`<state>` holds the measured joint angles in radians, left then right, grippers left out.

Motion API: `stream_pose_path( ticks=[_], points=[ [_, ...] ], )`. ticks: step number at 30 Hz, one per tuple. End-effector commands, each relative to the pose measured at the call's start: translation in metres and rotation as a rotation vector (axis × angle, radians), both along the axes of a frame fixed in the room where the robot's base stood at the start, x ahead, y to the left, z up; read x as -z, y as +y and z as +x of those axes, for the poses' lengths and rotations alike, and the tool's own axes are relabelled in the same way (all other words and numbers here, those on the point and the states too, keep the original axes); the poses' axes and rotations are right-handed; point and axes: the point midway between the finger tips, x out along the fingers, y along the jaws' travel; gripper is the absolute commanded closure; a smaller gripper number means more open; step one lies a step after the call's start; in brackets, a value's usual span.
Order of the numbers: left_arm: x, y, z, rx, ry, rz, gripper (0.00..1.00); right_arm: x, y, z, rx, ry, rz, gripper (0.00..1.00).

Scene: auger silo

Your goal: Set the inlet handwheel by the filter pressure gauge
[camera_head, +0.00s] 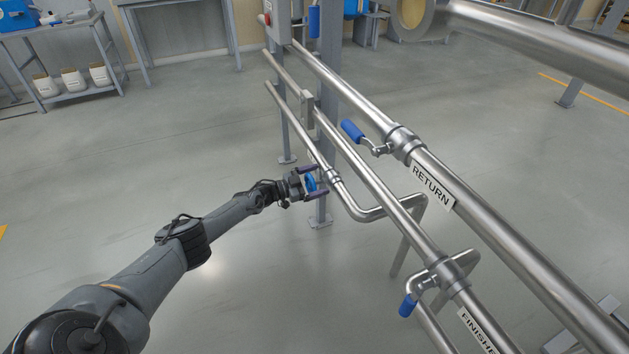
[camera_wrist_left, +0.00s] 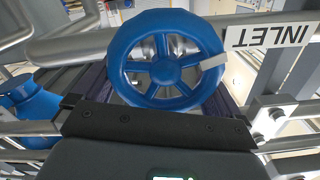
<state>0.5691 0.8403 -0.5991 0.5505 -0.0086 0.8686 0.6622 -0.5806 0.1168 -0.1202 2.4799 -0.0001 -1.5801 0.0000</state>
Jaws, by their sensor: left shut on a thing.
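The blue inlet handwheel (camera_wrist_left: 164,68) has several spokes and a pale mark on its rim, at the right in the left wrist view. An upside-down INLET label (camera_wrist_left: 268,37) is on the pipe beside it. In the head view the handwheel (camera_head: 311,184) is small and sits at the lowest pipe. My left gripper (camera_head: 310,181) is shut on it, with one dark finger on either side of the rim. My right gripper is not in view. I cannot see a filter pressure gauge in either view.
Steel pipes slope across the right of the head view. One bears a RETURN label (camera_head: 432,187) and a blue-handled valve (camera_head: 353,131). Another blue valve handle (camera_head: 408,305) is lower down. A grey post (camera_head: 330,75) stands behind. The floor around my left arm is clear.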

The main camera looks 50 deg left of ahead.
Motion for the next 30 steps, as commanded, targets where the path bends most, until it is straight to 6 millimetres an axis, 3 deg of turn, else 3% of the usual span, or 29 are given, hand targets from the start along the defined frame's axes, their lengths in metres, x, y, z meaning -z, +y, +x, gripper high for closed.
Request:
stream_pose_path(
  ticks=[18,30],
  points=[
    [0.01,-0.011,-0.003,0.002,-0.147,0.546,0.32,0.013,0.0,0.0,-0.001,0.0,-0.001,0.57],
    [0.013,-0.014,-0.004,0.002,-0.204,0.755,0.32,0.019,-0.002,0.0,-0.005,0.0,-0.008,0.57]
  ],
)
